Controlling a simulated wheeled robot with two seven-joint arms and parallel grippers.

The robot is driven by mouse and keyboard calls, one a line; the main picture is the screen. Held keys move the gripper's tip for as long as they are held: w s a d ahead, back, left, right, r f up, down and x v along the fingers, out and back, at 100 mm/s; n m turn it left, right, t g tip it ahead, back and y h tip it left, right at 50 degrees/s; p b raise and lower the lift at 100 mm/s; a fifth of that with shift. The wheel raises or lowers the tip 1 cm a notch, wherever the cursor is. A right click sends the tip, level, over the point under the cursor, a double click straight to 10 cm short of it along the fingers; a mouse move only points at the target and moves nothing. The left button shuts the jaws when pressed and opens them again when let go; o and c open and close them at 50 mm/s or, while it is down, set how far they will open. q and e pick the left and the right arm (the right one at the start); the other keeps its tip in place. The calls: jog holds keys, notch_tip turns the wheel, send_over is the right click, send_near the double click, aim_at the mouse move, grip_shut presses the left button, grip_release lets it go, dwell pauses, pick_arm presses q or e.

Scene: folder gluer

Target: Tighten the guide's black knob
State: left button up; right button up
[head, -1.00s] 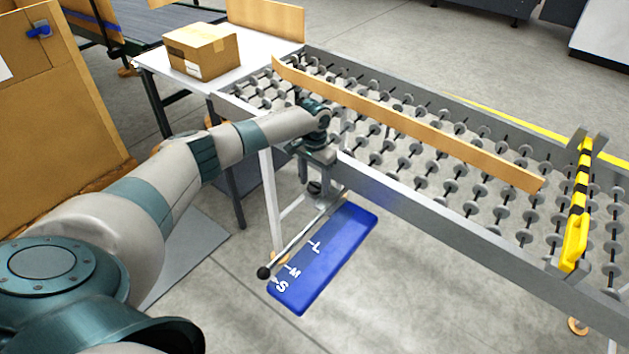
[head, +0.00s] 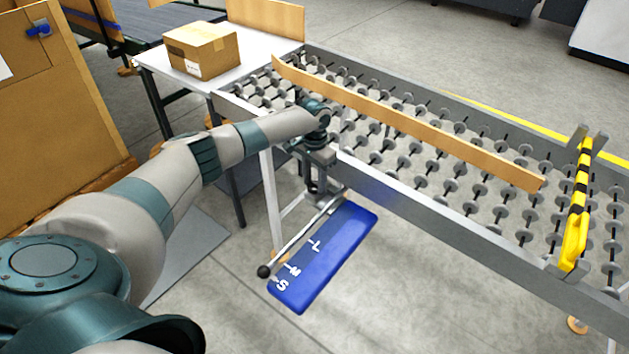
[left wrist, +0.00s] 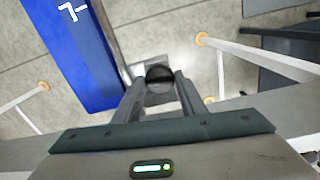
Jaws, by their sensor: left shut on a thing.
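The black knob (left wrist: 160,74) shows in the left wrist view between the two fingertips of my left gripper (left wrist: 162,82). The fingers are shut on it. In the head view my left gripper (head: 318,185) points down at the near side of the roller conveyor, and the knob is hidden there. The guide, a long wooden rail (head: 410,122), lies slantwise over the rollers. A metal rod with a black ball end (head: 264,271) runs beside a blue plate (head: 325,258) marked S, M and L. My right gripper is not in view.
The roller conveyor (head: 400,208) has a grey side rail close to my left gripper. A yellow and black bar (head: 577,205) stands across its right part. A cardboard box (head: 201,50) sits on the white table (head: 255,62) at the back left.

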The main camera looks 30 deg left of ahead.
pick_arm(q)
jog(key=m, duration=0.3)
jog(key=shift+r+m+p, duration=0.1)
jog(key=shift+m+p, duration=0.2)
jog(key=m, duration=0.4)
jog(key=shift+m, duration=0.3)
jog(key=m, duration=0.4)
jog(key=shift+w+m, duration=0.1)
jog(key=shift+m, duration=0.2)
jog(key=shift+m+b, duration=0.35)
jog(key=shift+m, duration=1.55)
jog(key=o, duration=1.1)
jog(key=shift+c, duration=0.2)
